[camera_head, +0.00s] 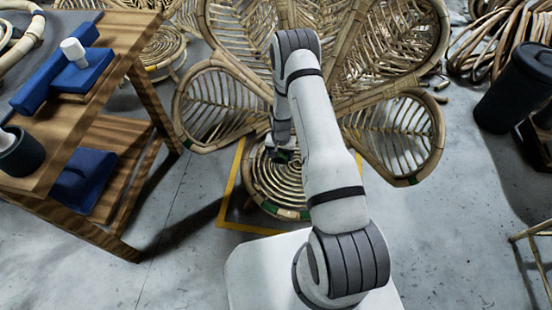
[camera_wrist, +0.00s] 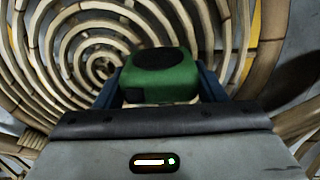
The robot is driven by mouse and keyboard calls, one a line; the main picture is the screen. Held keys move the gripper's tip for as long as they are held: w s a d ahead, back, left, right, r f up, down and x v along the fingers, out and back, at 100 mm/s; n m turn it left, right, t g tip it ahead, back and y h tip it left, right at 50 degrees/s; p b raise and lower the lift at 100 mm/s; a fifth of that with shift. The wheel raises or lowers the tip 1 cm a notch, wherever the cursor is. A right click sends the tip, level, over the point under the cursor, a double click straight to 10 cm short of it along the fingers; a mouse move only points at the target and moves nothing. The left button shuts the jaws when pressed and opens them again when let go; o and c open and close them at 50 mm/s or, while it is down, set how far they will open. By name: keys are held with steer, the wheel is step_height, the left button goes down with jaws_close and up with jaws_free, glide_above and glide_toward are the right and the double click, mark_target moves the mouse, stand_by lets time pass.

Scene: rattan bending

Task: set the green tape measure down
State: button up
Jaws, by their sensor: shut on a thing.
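The green tape measure (camera_wrist: 160,76) has a black round patch on top and sits between the two blue fingers of my gripper (camera_wrist: 160,92) in the wrist view. My gripper is shut on it. In the head view my gripper (camera_head: 283,155) is mostly hidden behind my arm, over the round spiral rattan seat (camera_head: 270,185). The spiral rattan (camera_wrist: 75,50) fills the background of the wrist view. I cannot tell whether the tape measure touches the seat.
The rattan chair's petal-shaped back (camera_head: 225,105) rises around my arm. A wooden workbench (camera_head: 125,45) with blue pads stands at left. A dark bin (camera_head: 515,88) and rattan coils (camera_head: 490,45) are at right. Yellow floor tape (camera_head: 229,190) borders the seat. Grey floor lies open at lower left.

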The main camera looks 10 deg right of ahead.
steer(key=shift+f, duration=0.55)
steer(key=shift+f, duration=0.2)
steer(key=o, duration=1.1)
steer(key=shift+o, duration=0.2)
